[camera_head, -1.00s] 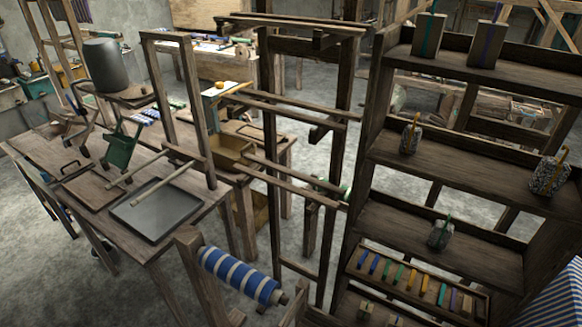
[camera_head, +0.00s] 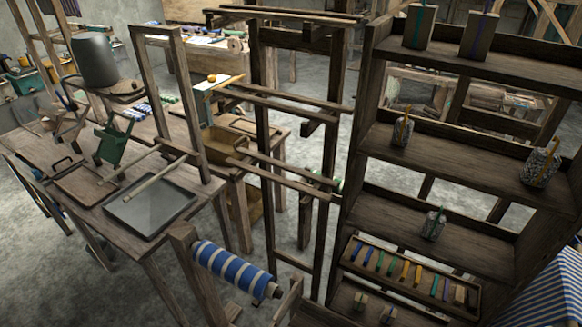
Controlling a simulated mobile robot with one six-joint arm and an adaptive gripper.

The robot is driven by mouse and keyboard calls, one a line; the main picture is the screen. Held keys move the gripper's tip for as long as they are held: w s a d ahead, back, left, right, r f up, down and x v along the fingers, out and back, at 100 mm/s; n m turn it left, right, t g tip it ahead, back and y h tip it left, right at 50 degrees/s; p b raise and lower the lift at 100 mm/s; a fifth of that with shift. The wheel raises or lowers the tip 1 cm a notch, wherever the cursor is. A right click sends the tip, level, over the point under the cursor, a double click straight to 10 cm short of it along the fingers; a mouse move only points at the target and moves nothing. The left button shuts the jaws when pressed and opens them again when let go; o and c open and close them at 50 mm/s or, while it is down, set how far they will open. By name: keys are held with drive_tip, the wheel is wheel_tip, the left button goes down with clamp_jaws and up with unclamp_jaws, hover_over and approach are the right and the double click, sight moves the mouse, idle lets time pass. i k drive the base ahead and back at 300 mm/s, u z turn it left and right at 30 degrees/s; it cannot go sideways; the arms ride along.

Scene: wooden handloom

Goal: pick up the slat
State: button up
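I cannot tell which piece is the slat. Several thin wooden bars could be it. One pair of bars (camera_head: 283,97) lies across the upright wooden frame at mid height, and another pair (camera_head: 282,172) lies lower on the same frame. A light stick (camera_head: 155,177) lies across the dark tray (camera_head: 150,215) on the wooden table at left. A second stick (camera_head: 130,166) lies just behind it. My gripper is not in view, and nothing is seen touching these bars.
A dark wooden shelf unit (camera_head: 455,152) stands at right, holding wrapped blocks and a tray (camera_head: 440,295) of coloured pieces. A blue-and-white striped roll (camera_head: 230,268) is at front centre. The wooden table (camera_head: 95,215) fills the left. Grey floor shows between them.

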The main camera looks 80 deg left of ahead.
sight(326, 182)
drive_tip(key=z, duration=1.05)
drive_tip(key=k, duration=2.4)
drive_tip(key=u, duration=0.8)
